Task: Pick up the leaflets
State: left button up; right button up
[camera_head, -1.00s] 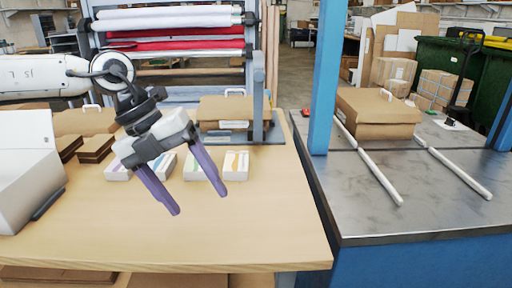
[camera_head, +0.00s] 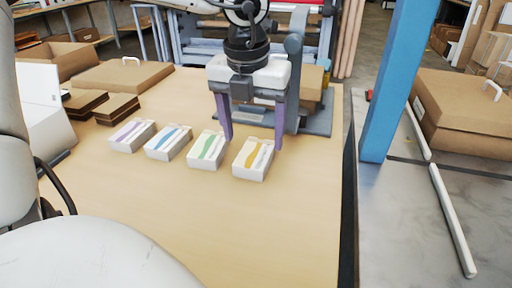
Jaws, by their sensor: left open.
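Several small white stacks of leaflets lie in a row on the wooden table. From left to right they have a purple stack (camera_head: 131,135), a blue stack (camera_head: 168,142), a green stack (camera_head: 206,149) and a yellow-orange stack (camera_head: 253,158). My left gripper (camera_head: 253,144) points down with its two purple fingers spread apart. It is at the yellow-orange stack, one finger to its left near the green stack and one to its right. Whether the fingertips touch anything cannot be told. My right gripper does not show.
A cardboard box (camera_head: 124,75) and brown stacks (camera_head: 116,108) stand at the back left. A grey stand (camera_head: 293,80) is behind the gripper. A blue post (camera_head: 398,80) rises at the right. The table's front is clear.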

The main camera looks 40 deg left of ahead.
aim_at(255, 152)
pick_arm(q)
jog(key=f, duration=0.4)
jog(key=shift+w+f, duration=0.35)
jog(key=c, duration=1.1)
jog(key=shift+c, duration=0.6)
jog(key=shift+r, duration=0.15)
